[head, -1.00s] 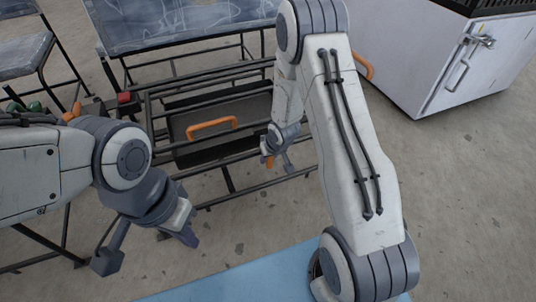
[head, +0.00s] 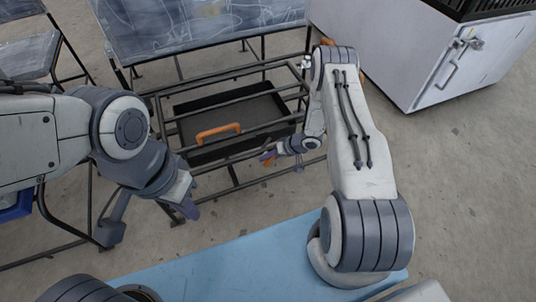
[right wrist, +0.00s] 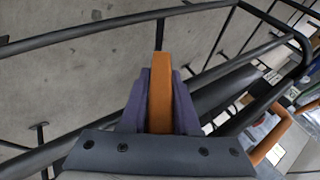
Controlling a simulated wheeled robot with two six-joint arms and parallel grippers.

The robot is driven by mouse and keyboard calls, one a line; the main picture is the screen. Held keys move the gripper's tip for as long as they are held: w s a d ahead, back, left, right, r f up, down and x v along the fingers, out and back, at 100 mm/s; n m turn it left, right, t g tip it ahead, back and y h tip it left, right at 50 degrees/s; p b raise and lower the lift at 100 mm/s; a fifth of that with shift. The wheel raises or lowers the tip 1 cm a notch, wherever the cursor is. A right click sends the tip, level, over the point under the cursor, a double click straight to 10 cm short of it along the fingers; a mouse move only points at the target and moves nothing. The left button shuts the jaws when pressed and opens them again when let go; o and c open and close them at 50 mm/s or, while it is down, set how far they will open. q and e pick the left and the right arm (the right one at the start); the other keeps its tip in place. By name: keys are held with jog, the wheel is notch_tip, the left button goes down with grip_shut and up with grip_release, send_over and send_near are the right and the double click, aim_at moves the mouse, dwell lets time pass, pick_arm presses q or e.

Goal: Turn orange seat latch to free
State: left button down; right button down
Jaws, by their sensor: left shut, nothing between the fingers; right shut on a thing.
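My right gripper (head: 268,158) is shut on an orange latch piece at the right front part of a dark metal frame (head: 272,66). In the right wrist view the orange latch (right wrist: 160,90) stands upright between the two purple fingers (right wrist: 160,105), which hide its lower sides. My left gripper (head: 190,207) is shut and empty, pointing down, left of and nearer than the frame. An orange handle (head: 218,133) sits on the front of the dark tray (head: 262,107) inside the frame.
A blue mat or surface (head: 235,262) lies near me. A dark-topped table (head: 200,25) stands behind the frame. A white cabinet (head: 400,60) is at the right. Bare concrete floor is open at the right. Frame bars run close around my right gripper.

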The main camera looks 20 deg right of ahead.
jog(key=shift+d+f+y+b, duration=0.1)
jog(key=shift+f+y+b, duration=0.1)
jog(key=shift+y+b, duration=0.25)
jog(key=m+y+b, duration=0.1)
jog(key=y+b, duration=0.1)
jog(key=b, duration=0.2)
jog(key=t+y+b, duration=0.1)
jog(key=y+b, duration=0.2)
jog(key=b, duration=0.1)
jog(key=m+y+b, duration=0.1)
jog(key=y+b, duration=0.2)
jog(key=b, duration=0.1)
jog(key=shift+f+m+t, duration=0.15)
jog(key=shift+m+t, duration=0.15)
jog(key=shift+w+r+m+y+b, duration=0.1)
jog(key=shift+r+m+y+b, duration=0.2)
jog(key=shift+y+b, duration=0.5)
jog(key=shift+t, duration=0.3)
jog(key=c, duration=0.6)
grip_release()
jog(key=shift+c, duration=0.2)
jog(key=p+v, duration=0.1)
jog(key=v, duration=0.9)
jog(key=shift+d, duration=0.2)
